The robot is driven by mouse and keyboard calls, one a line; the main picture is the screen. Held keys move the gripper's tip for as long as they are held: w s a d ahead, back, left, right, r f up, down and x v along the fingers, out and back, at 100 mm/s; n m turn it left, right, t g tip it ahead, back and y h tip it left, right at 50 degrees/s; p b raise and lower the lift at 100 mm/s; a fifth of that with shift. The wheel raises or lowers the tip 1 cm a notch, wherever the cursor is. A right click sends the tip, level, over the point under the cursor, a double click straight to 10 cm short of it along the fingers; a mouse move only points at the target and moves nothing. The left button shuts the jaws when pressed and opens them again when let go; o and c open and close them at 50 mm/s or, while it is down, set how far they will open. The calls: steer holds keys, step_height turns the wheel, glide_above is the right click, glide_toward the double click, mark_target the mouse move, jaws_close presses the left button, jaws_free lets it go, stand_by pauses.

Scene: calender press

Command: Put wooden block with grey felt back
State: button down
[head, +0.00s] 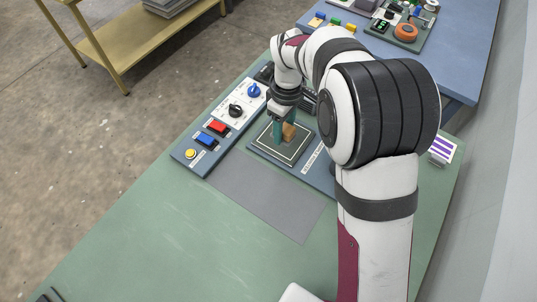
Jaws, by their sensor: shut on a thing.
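My gripper (279,132) points down over a dark square pad with a pale outline (266,148) on the blue-grey panel. It is shut on a small brown wooden block (290,131), which shows at the right of the fingers. The block is at or just above the pad; I cannot tell whether it touches. Grey felt on the block is not visible. My wrist and arm hide the panel's far side.
Left of the pad, the panel has dark and blue knobs (254,90), a red switch (218,127), a blue switch (205,139) and a yellow button (190,153). A grey mat (268,195) lies in front. A purple-striped item (442,150) stands at right.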

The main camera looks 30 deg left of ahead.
steer(key=s+d, duration=0.6)
steer(key=d, duration=0.4)
glide_above(257, 187)
steer(key=f, duration=0.7)
steer(key=shift+d, duration=0.2)
step_height(257, 187, down, 3)
steer(key=shift+a+f, duration=0.1)
steer(key=shift+f, duration=0.35)
steer(key=shift+f, duration=0.15)
steer(key=shift+c, duration=1.7)
jaws_free()
